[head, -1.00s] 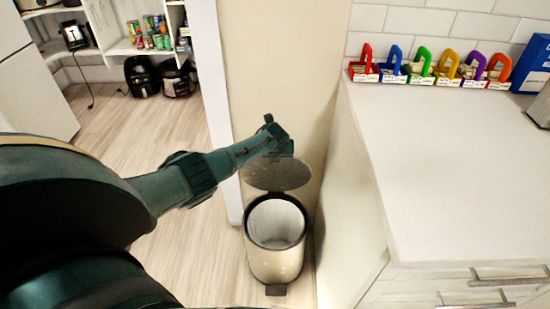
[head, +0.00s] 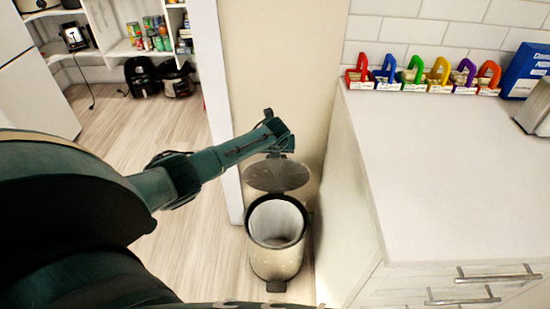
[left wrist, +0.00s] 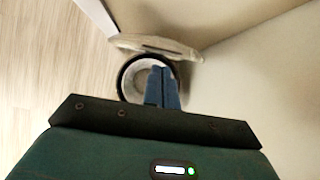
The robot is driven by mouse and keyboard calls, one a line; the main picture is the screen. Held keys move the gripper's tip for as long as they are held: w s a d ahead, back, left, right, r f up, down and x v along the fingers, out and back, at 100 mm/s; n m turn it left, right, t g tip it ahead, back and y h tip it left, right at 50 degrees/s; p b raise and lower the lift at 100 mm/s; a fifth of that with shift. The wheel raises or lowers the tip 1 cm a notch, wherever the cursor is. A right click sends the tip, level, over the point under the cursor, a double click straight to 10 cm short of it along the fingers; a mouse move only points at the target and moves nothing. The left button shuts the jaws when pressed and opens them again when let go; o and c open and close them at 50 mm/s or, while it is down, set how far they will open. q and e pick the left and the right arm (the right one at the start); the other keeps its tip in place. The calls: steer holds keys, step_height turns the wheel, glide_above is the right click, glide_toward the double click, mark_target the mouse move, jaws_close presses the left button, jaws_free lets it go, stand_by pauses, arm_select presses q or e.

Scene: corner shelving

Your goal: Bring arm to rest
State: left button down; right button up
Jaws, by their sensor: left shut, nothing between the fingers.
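My left arm reaches in from the left in the head view. Its dark green gripper (head: 284,149) is above the raised lid of the trash can (head: 275,261). In the left wrist view the blue fingers (left wrist: 162,88) are together, with nothing between them. They point down and overlap the open mouth of the can (left wrist: 124,80). The can stands on the floor between the wall and the counter, its lid (head: 277,175) up. The inside that shows looks pale and empty. My right gripper is in neither view.
The white counter (head: 440,165) is to the right, with several coloured-handled holders (head: 412,80) and a blue box (head: 527,72) at its back. A wall (head: 275,60) stands behind the can. Shelves (head: 125,45) and two black appliances are far left. The wooden floor (head: 120,125) between is clear.

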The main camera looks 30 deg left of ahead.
arm_select(q)
steer(key=s+d+f+n+g+h, duration=0.1)
steer(key=s+d+f+n+h, duration=0.1)
steer(key=s+d+n, duration=0.5)
steer(key=s+d+f+n+h, duration=0.1)
steer(key=s+d+n+h, duration=0.15)
steer(key=s+d, duration=0.85)
steer(key=s+r+n, duration=0.5)
steer(key=s+n, duration=0.4)
steer(key=s, duration=0.1)
steer(key=s+r+n, duration=0.5)
steer(key=s+n, duration=0.4)
steer(key=s, duration=0.1)
steer(key=w+d+f+m+t+h+p, duration=0.1)
steer(key=w+d+t+h+p, duration=0.1)
steer(key=w+d+t+p, duration=0.3)
steer(key=shift+w+d+f+t, duration=0.25)
steer(key=shift+w+d+t, duration=0.3)
steer(key=shift+d, duration=0.3)
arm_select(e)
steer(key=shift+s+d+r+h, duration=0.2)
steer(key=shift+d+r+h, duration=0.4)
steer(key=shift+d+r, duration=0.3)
arm_select(q)
steer(key=shift+h, duration=0.25)
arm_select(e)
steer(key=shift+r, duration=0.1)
